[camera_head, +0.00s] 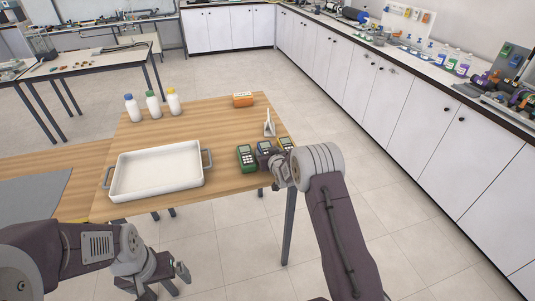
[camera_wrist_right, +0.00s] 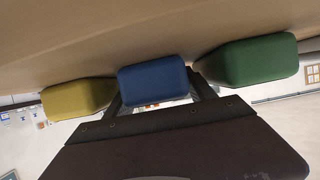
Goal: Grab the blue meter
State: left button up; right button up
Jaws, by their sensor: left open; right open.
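The blue meter (camera_head: 264,150) stands at the table's right front edge, between the green meter (camera_head: 246,157) and the yellow meter (camera_head: 286,142). My right gripper (camera_head: 273,161) is at the blue meter and partly covers it. In the right wrist view the blue meter (camera_wrist_right: 153,84) lies between the spread fingers of my right gripper (camera_wrist_right: 155,92), with the yellow meter (camera_wrist_right: 77,101) left and the green meter (camera_wrist_right: 246,73) right. Whether the fingers touch it, I cannot tell. My left gripper (camera_head: 166,281) is open and empty in front of the table, low in the view.
A white tray (camera_head: 113,182) with grey handles sits on the wooden table (camera_head: 216,125). Several capped bottles (camera_head: 153,104) and an orange box (camera_head: 243,99) stand behind. A small white stand (camera_head: 269,124) is just behind the meters. White cabinets (camera_head: 398,95) line the right.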

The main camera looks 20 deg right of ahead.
grip_shut()
jog(key=r, duration=0.4)
jog(key=shift+s+r, duration=0.2)
jog(key=shift+r, duration=0.15)
jog(key=d+r+b+v, duration=0.1)
jog(key=v, duration=1.1)
jog(key=shift+d+r, duration=0.2)
jog(key=shift+r, duration=0.2)
